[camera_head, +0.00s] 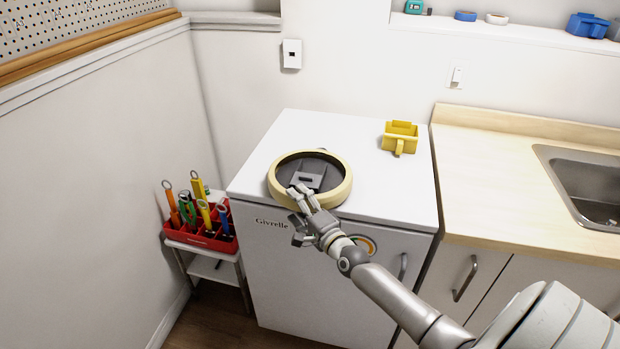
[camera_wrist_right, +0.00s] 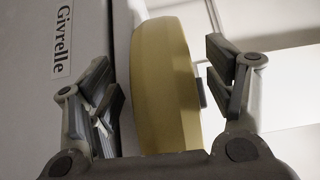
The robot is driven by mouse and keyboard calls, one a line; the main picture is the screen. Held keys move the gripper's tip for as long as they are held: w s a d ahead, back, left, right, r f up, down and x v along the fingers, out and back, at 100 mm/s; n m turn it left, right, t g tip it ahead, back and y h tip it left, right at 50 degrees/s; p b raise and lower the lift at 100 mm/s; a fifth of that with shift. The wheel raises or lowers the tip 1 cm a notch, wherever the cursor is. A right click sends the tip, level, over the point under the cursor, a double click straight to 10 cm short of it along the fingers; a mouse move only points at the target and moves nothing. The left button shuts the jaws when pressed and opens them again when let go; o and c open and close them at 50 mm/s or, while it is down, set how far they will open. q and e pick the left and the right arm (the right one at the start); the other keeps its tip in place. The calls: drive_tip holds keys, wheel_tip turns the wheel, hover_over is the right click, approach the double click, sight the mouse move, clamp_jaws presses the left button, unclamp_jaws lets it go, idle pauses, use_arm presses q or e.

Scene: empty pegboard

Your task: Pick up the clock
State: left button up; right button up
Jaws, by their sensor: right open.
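The clock (camera_head: 341,193) is a round disc with a pale yellow rim. It lies on the white top of the small fridge (camera_head: 380,195), near the front edge, with a dark recessed side and a grey box facing up. My right gripper (camera_head: 299,211) is at the clock's near rim, above the fridge's front edge. In the right wrist view the yellow rim of the clock (camera_wrist_right: 163,75) lies between the open fingers of my right gripper (camera_wrist_right: 162,92), with visible gaps. My left gripper is not in view.
A yellow bin (camera_head: 400,138) stands at the fridge top's back right. A red tool caddy (camera_head: 215,238) sits on a small white stand at left. A wooden counter (camera_head: 480,190) with a sink (camera_head: 590,185) is at right. The fridge top's back left is clear.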

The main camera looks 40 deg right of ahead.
drive_tip(key=c, duration=1.4)
drive_tip(key=shift+r, duration=0.1)
drive_tip(key=shift+c, duration=0.6)
drive_tip(key=shift+r, duration=0.1)
drive_tip(key=shift+r, duration=0.4)
drive_tip(key=s+d+r, duration=0.2)
drive_tip(key=s+r, duration=1)
drive_tip(key=s, duration=0.2)
